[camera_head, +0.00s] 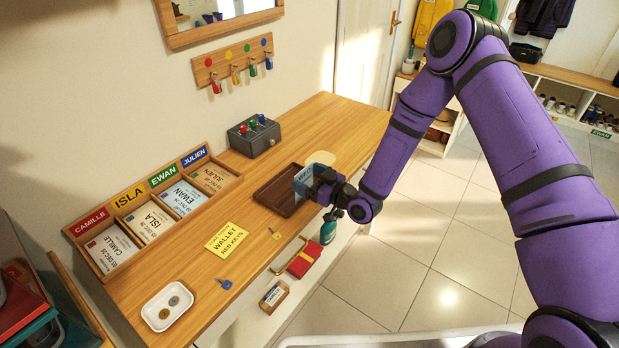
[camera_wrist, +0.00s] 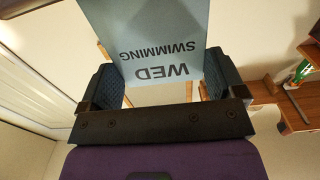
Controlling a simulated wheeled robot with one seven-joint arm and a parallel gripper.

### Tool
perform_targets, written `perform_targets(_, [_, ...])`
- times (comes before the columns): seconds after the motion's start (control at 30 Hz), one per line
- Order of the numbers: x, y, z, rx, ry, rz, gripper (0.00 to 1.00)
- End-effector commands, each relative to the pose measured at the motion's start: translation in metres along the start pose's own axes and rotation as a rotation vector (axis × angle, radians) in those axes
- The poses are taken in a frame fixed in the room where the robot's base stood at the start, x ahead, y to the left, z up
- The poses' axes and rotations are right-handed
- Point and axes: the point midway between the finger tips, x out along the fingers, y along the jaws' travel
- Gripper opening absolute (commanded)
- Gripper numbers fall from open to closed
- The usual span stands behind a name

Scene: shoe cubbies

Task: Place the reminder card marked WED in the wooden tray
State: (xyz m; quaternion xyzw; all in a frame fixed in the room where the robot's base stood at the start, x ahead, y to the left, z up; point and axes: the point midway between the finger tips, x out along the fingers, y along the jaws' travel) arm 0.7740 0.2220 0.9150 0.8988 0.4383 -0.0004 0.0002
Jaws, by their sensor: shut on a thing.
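The blue-grey card (camera_head: 302,180) is held upright in my gripper (camera_head: 316,183). In the wrist view the card (camera_wrist: 155,40) reads WED and SWIMMING, upside down, and sits between the two fingers of my gripper (camera_wrist: 160,82). The dark brown wooden tray (camera_head: 266,196) lies on the desk just left of the card. The card overlaps the tray's right end in the head view; I cannot tell whether it touches the tray. The visible part of the tray looks empty. My gripper hides some of the tray's right side.
The wooden desk (camera_head: 330,120) carries a yellow note (camera_head: 227,237), keys, a white coin dish (camera_head: 167,306), a named card rack (camera_head: 118,200) and a grey button box (camera_head: 254,137). A pale round-edged piece (camera_head: 321,158) lies behind the card.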

Motion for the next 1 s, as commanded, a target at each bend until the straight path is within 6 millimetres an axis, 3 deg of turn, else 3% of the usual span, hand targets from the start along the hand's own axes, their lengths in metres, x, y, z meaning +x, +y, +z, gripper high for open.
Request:
perform_targets(0.07, [0.000, 0.000, 0.000, 0.000, 0.000, 0.000, 1.00])
perform_targets(0.37, [-0.001, 0.000, -0.003, -0.001, 0.000, 0.000, 1.00])
perform_targets(1.0, [-0.107, 0.000, -0.002, 0.001, -0.002, 0.002, 1.00])
